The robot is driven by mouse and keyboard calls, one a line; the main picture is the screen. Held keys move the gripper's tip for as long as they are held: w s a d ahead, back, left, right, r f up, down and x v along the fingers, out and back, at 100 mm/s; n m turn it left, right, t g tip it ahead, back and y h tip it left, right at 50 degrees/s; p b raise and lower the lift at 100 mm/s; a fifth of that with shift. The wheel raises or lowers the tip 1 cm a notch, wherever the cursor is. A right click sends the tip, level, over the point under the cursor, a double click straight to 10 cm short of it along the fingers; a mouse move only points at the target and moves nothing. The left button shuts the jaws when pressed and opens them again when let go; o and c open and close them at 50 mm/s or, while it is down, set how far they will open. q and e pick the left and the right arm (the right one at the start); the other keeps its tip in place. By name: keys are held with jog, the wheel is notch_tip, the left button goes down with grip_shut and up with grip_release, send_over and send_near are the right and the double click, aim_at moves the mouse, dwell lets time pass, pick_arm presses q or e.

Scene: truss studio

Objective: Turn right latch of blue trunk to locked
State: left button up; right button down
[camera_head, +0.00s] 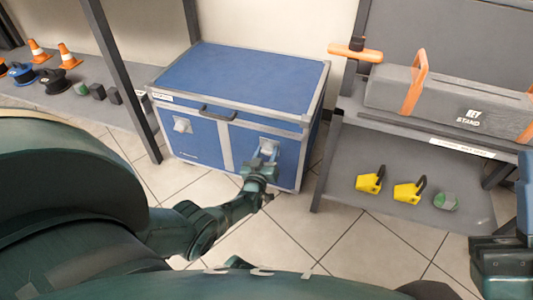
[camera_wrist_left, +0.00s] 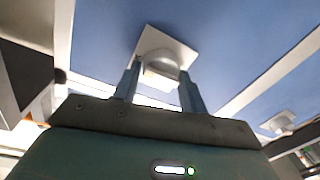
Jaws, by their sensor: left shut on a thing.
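The blue trunk (camera_head: 240,75) with grey metal edges stands on the tiled floor in the head view, lid closed. Its left latch (camera_head: 182,125) is a pale plate on the front. Its right latch (camera_head: 268,146) is partly hidden by my left gripper (camera_head: 262,160). In the left wrist view the right latch (camera_wrist_left: 162,55) is a pale plate with a round knob, and the fingers of my left gripper (camera_wrist_left: 160,85) are shut on it, one on each side. Whether it is turned to locked I cannot tell.
A grey shelf at right holds a bag (camera_head: 450,100), an orange-handled tool (camera_head: 355,51) and yellow padlock-like items (camera_head: 369,182). A shelf at left holds orange cones (camera_head: 68,57) and dark reels (camera_head: 58,82). Floor before the trunk is open.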

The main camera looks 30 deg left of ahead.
pick_arm(q)
jog(key=c, duration=0.3)
jog(key=shift+d+m, duration=0.1)
jog(key=shift+m, duration=0.5)
jog(key=shift+c, duration=0.2)
jog(key=o, duration=0.9)
jog(key=shift+o, duration=0.2)
